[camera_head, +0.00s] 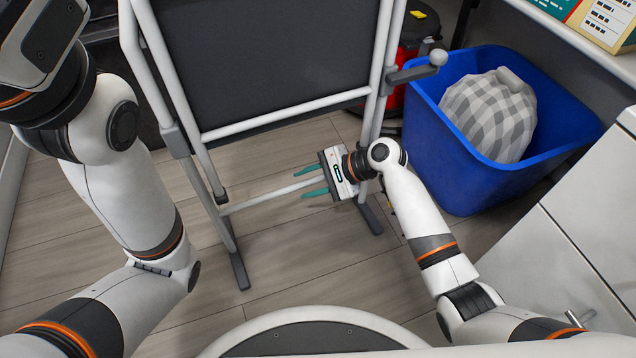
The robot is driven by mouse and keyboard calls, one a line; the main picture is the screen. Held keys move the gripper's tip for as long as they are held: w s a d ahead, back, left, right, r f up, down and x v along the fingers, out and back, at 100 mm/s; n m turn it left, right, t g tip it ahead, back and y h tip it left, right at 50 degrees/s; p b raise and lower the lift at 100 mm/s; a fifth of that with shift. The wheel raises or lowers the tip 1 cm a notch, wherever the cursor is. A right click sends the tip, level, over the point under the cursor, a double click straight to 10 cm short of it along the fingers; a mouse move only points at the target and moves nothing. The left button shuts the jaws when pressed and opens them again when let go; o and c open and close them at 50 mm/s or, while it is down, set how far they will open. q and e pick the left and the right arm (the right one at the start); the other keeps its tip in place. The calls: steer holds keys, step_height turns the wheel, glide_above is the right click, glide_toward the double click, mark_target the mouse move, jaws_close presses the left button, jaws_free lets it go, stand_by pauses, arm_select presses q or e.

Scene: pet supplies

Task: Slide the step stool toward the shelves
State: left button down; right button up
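The step stool (262,128), a white tubular frame with a dark panel and grey feet, stands upright on the wood floor in front of me. A thin white crossbar (260,198) joins its lower legs. My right gripper (303,183) is at the right end of this crossbar, beside the right leg. Its two teal fingers are apart, one above and one below the bar in the picture. I cannot tell whether they touch it. My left arm fills the left side, but its gripper fingers are out of view.
A blue bin (455,165) holding a grey checkered bag (490,115) stands right of the stool. A red and black container (408,45) is behind the stool's right side. A white cabinet (560,245) is at right, a shelf (570,35) above the bin. Open floor lies below the stool.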

jaws_close()
stand_by(1.5)
